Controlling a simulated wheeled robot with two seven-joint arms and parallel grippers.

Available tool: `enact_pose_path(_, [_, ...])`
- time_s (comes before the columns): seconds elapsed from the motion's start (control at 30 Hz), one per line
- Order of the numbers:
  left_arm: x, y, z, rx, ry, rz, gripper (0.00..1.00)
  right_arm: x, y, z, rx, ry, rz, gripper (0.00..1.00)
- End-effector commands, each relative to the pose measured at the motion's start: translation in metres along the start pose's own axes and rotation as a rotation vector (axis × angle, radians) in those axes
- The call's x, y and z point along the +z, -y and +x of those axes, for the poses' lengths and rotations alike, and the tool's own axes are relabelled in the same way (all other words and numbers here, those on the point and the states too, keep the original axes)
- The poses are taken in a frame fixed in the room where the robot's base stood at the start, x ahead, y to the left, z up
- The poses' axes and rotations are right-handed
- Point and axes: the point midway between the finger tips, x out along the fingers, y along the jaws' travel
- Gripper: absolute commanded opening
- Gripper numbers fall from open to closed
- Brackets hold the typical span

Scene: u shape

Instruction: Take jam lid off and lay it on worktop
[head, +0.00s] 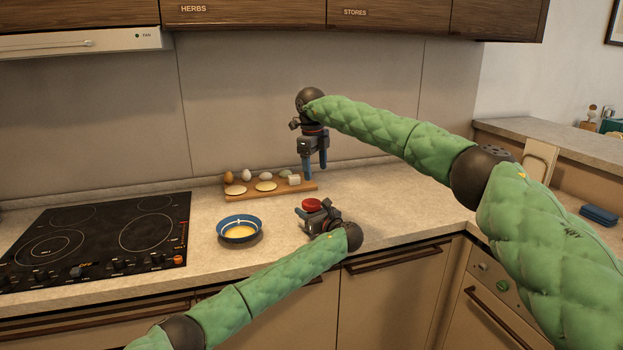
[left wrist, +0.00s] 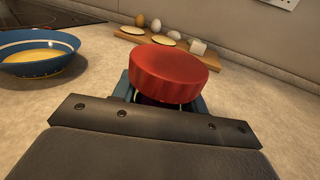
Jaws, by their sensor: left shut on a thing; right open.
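The jam jar's red lid (head: 312,204) shows just above my left gripper (head: 313,215) on the worktop (head: 385,208). In the left wrist view the red lid (left wrist: 169,73) is large and sits level above the blue fingers. My left gripper is shut, apparently on the jam jar's body below the lid; the jar's body is mostly hidden by the gripper. My right gripper (head: 315,168) is open and empty, pointing down above and behind the lid, clear of it.
A blue bowl (head: 240,229) with yellow contents stands left of the jar. A wooden board (head: 270,188) behind holds eggs, flat round pieces and a white block. The black hob (head: 105,240) is at left. The worktop right of the jar is free.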

Motion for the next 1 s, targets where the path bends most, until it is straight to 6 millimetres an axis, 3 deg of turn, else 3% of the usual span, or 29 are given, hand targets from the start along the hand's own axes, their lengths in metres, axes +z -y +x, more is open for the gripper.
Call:
enact_pose_path(0.27, [0.0, 0.0, 0.0, 0.0, 0.0, 0.0, 0.0, -0.001, 0.0, 0.005, 0.004, -0.006, 0.293, 0.72])
enact_pose_path(1.0, [0.0, 0.0, 0.0, 0.0, 0.0, 0.0, 0.0, 0.003, -0.008, 0.024, 0.049, -0.026, 1.335, 0.72])
